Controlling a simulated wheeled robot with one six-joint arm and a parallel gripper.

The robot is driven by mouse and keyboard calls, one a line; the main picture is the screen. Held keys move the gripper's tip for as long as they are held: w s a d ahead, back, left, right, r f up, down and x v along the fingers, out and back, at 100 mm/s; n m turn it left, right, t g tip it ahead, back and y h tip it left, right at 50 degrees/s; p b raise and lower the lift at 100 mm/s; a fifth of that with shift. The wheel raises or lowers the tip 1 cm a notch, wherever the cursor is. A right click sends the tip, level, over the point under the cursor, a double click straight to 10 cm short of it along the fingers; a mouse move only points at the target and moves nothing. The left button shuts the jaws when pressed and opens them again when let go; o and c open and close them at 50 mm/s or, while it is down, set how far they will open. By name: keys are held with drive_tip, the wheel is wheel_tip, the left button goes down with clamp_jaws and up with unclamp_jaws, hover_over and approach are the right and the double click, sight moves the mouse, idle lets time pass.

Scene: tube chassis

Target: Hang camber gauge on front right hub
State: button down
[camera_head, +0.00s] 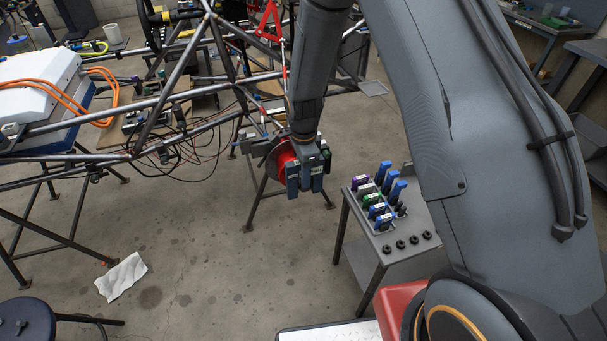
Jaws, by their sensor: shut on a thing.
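My gripper (305,174) is at the end of my arm in the upper middle, in front of the front right hub (284,160). The hub shows as a red face with a dark round disc behind it, at the corner of the tube chassis (190,95). My gripper is shut on a small dark blue-grey device with a pale label, which looks like the camber gauge (317,170). The gauge overlaps the hub's right side in the picture. I cannot tell whether they touch. My gripper and forearm hide part of the hub.
A grey cart (400,262) stands to the right with several blue, green and purple labelled devices (376,198) and black knobs. Stands support the chassis. A white cloth (121,277) lies on the floor, and a dark stool (25,318) is lower left. The middle floor is clear.

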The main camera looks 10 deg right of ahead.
drive_tip(key=shift+r+p, duration=0.65)
drive_tip(key=shift+r, duration=0.35)
drive_tip(key=c, duration=1.5)
unclamp_jaws()
drive_tip(key=shift+r+b, duration=1.2)
drive_tip(key=shift+r, duration=2.7)
